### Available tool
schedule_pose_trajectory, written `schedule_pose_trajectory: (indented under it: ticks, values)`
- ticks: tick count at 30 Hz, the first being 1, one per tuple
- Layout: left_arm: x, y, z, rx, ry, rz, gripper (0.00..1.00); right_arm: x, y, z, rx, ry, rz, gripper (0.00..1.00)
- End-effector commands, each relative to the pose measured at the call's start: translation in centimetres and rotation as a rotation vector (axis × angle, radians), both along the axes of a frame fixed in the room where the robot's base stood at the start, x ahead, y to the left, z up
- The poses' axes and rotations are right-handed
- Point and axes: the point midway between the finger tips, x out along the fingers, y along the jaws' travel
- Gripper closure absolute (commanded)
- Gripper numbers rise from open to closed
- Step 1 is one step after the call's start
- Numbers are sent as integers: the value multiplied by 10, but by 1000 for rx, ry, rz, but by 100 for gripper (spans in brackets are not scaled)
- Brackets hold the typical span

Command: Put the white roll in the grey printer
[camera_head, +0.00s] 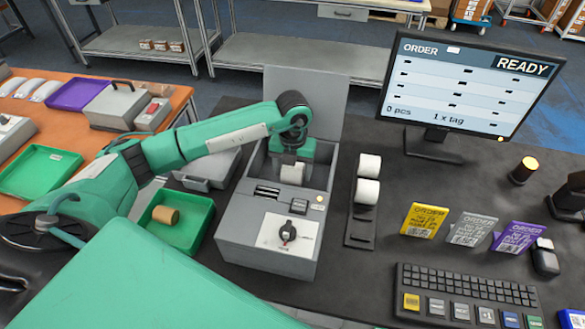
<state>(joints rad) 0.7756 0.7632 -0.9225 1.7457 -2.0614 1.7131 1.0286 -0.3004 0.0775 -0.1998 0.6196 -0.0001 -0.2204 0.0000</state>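The grey printer (268,222) stands in the middle of the dark table with its lid raised at the back and its bay open. A white roll (291,174) is inside the bay. My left gripper (292,163) reaches down into the bay from above, right at this roll. Its fingertips are mostly hidden, so I cannot tell whether they close on the roll or only stand around it. Two more white rolls (368,178) sit in a dark holder (360,228) right of the printer. My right gripper is not in view.
A green tray (196,229) with a brown roll (165,215) is left of the printer. A monitor (470,85) reading "READY", coloured tag cards (424,220), a keyboard (465,290) and an amber lamp (524,170) stand to the right. The raised lid (305,95) rises behind my gripper.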

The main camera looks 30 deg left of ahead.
Motion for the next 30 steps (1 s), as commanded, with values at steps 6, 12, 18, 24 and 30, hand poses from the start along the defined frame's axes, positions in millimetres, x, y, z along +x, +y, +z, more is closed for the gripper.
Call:
schedule_pose_trajectory:
  ticks: [6, 12, 18, 24, 30]
  values:
    - [0, 0, 0, 0, 0, 0, 28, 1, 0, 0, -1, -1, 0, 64]
    - [1, 0, 6, 0, -2, 0, 28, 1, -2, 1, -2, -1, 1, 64]
    - [4, 0, 40, -1, -7, -1, 28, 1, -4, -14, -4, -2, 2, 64]
    - [5, 1, 84, -1, -5, -1, 28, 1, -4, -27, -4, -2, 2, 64]
    - [6, 1, 113, -1, -2, 1, 28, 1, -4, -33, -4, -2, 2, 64]
